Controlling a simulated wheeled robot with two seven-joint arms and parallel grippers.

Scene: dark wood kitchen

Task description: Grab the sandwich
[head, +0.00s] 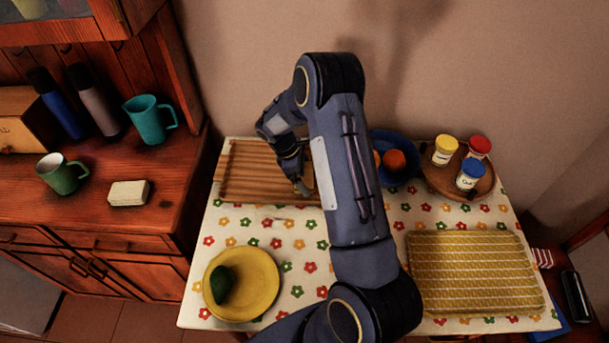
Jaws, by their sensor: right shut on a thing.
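My right gripper (301,187) points down over the right part of the striped wooden board (245,172) at the back left of the table. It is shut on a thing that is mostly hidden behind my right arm. A small tan edge (309,178) shows beside the fingers; it fits the sandwich, but its full shape cannot be seen. I cannot tell whether it touches the board. My left gripper is not in view.
A yellow plate (262,285) with a green avocado (222,284) is front left. A blue bowl (405,143) with orange fruit and a round wooden tray (433,178) with jars stand back right. A yellow woven tray (475,272) lies front right. My right arm crosses the table's middle.

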